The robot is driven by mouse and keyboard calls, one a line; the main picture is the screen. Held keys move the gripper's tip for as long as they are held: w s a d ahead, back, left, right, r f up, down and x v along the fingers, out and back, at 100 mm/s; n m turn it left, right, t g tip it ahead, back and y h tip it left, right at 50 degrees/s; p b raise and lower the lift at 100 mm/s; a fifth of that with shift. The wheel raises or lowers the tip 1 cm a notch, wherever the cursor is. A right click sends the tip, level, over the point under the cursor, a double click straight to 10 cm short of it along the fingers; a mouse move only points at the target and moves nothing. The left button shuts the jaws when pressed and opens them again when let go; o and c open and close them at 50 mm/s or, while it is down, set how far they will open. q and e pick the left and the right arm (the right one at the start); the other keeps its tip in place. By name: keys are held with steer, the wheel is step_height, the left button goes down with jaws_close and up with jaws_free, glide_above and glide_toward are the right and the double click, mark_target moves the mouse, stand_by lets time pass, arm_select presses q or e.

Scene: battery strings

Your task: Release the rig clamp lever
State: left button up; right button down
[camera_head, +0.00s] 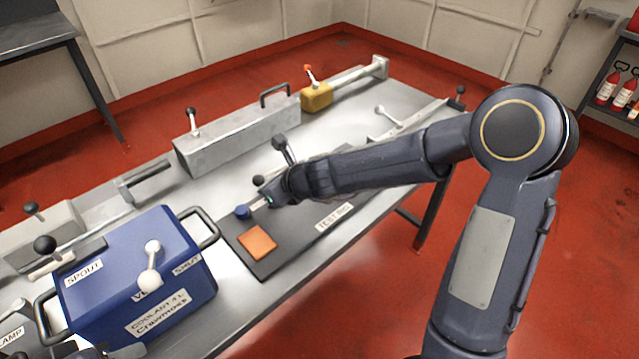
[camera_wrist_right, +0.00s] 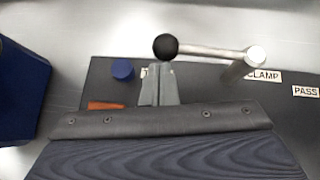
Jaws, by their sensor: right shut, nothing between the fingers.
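The rig clamp lever (camera_wrist_right: 210,52) shows in the right wrist view as a pale metal bar. It has a black ball (camera_wrist_right: 166,46) at its left end and a round metal pivot (camera_wrist_right: 257,56) at its right, beside a CLAMP label (camera_wrist_right: 263,76). My right gripper (camera_wrist_right: 160,72) is shut and empty, its fingertips close to the ball; I cannot tell if they touch. In the head view my right gripper (camera_head: 268,196) is low over the dark test rig board (camera_head: 283,240), by the ball (camera_head: 258,180); my arm hides most of the lever.
A blue knob (camera_head: 242,211) and an orange pad (camera_head: 257,243) are on the board. A blue coolant box (camera_head: 190,250) with handles stands to the left. A long grey box (camera_head: 235,133) and a yellow container (camera_head: 316,97) stand behind. Bare table lies at the front edge.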

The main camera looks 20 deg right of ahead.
steer(key=shift+w+a+f+m+t+h+b, duration=0.15)
steer(key=shift+a+m+t+h+b, duration=0.15)
steer(key=shift+m+h, duration=0.2)
steer(key=shift+w+a+r+m+t+h+b, duration=0.15)
steer(key=shift+m+h+b, duration=0.25)
steer(key=shift+m, duration=0.2)
steer(key=shift+w+a+f+m+t+h+b, duration=0.1)
steer(key=shift+w+m+t+h+b, duration=0.15)
steer(key=shift+m+h, duration=0.2)
steer(key=shift+w+a+m+h+b, duration=0.1)
steer(key=shift+w+m+h+b, duration=0.05)
steer(key=shift+m+h+b, duration=0.25)
steer(key=shift+w+a, duration=0.1)
steer(key=shift+w, duration=0.1)
steer(key=shift+w+a+b, duration=0.1)
steer(key=shift+b, duration=0.25)
steer(key=shift+w+a+r, duration=0.1)
steer(key=shift+r, duration=0.25)
